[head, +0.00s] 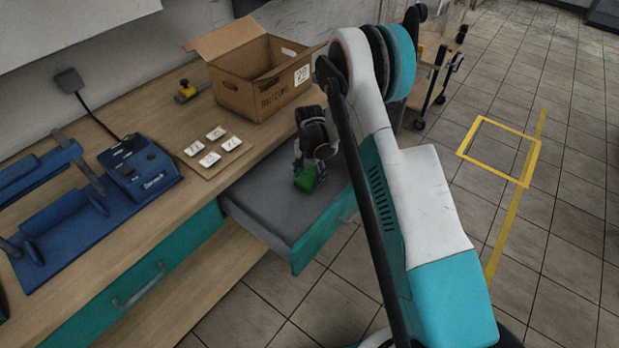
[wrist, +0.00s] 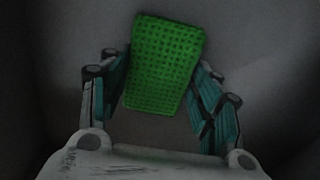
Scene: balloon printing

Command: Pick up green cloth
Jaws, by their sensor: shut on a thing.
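The green cloth (wrist: 163,65) is a bright green, woven-textured rectangle between the two fingers of my gripper (wrist: 162,85) in the wrist view. My gripper is shut on it, with a finger on each side. In the head view the cloth (head: 306,179) shows at the tips of my gripper (head: 304,172), in the open drawer (head: 260,205). I cannot tell whether the cloth touches the drawer floor. Part of the drawer is hidden behind my arm.
An open cardboard box (head: 262,92) stands on the wooden counter (head: 150,110) behind the drawer. Left of it are a tray with several white tiles (head: 210,158), a yellow-black object (head: 186,92) and a blue machine (head: 138,170). The tiled floor at right is mostly clear.

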